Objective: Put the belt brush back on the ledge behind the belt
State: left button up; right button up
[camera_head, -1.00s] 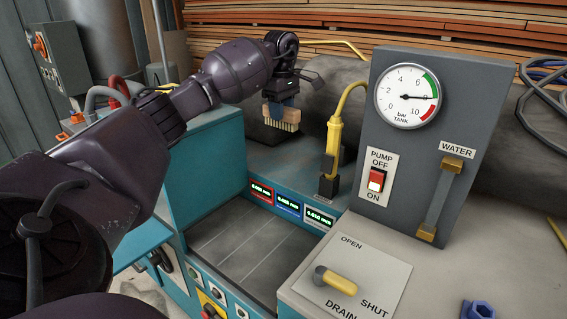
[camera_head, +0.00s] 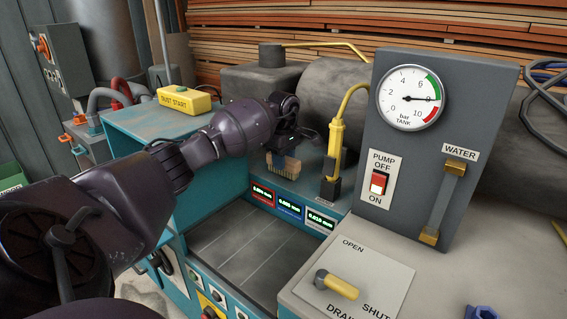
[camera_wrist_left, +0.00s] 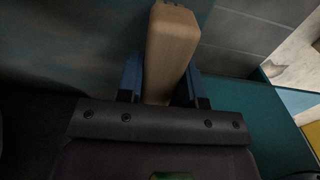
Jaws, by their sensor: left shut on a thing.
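My left gripper (camera_head: 285,149) is shut on the belt brush (camera_head: 283,165), a wooden block with pale bristles pointing down. The brush is upright, low over the teal ledge (camera_head: 312,187) behind the belt (camera_head: 240,243). I cannot tell whether the bristles touch the ledge. In the left wrist view the brush's wooden handle (camera_wrist_left: 170,50) sits between the blue fingers of the left gripper (camera_wrist_left: 163,80); its bristles are hidden there. My right gripper is not in view.
A yellow wand (camera_head: 335,145) stands in a black holder just right of the brush. The gauge panel (camera_head: 430,150) rises further right. Small displays (camera_head: 290,207) line the ledge's front face. A teal housing (camera_head: 150,125) with a yellow start box (camera_head: 188,100) is left.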

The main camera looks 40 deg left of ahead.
pick_arm(q)
jog(key=shift+f, duration=0.5)
jog(key=o, duration=0.9)
jog(key=shift+f, duration=0.1)
jog(key=shift+r, duration=0.25)
notch_tip(320, 180, up, 10)
jog(key=shift+r, duration=0.9)
